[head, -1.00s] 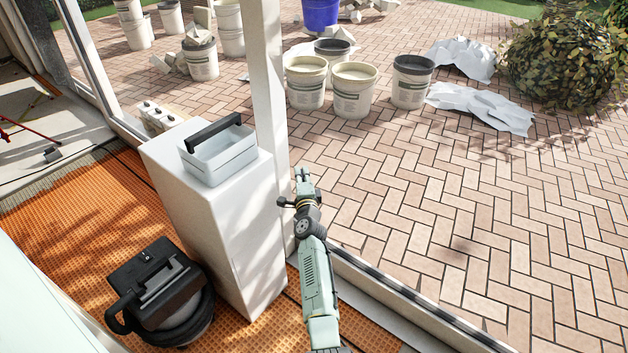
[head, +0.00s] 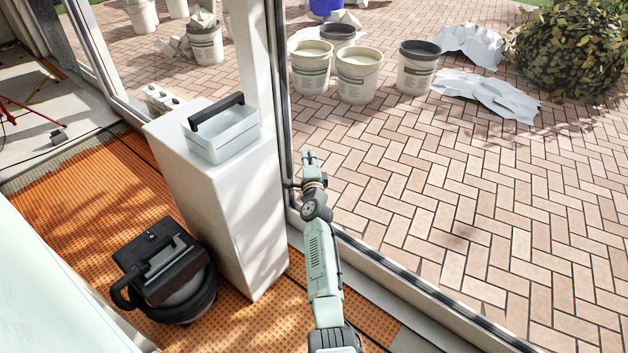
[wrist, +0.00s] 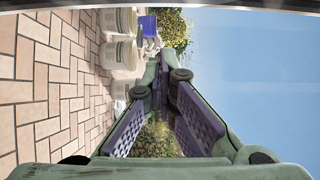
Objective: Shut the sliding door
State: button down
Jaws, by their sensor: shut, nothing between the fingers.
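The sliding door's upright frame edge (head: 281,90) stands beside the white post, a grey and dark strip running down to the floor track (head: 420,290). The pane itself is hard to make out. My gripper (head: 309,156) is at the door edge, just to its right, with its fingers pointing away from me. A small part of my wrist seems to meet the edge, but I cannot tell whether it touches. In the wrist view my gripper (wrist: 160,68) has its fingers drawn together at the tips with nothing between them.
A black vacuum (head: 165,270) sits on the orange matting. Outside, several buckets (head: 358,75) stand on brick paving, clear near the track.

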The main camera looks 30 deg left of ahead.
jog(key=p+v, duration=0.3)
jog(key=v, duration=0.7)
jog(key=shift+d, duration=0.45)
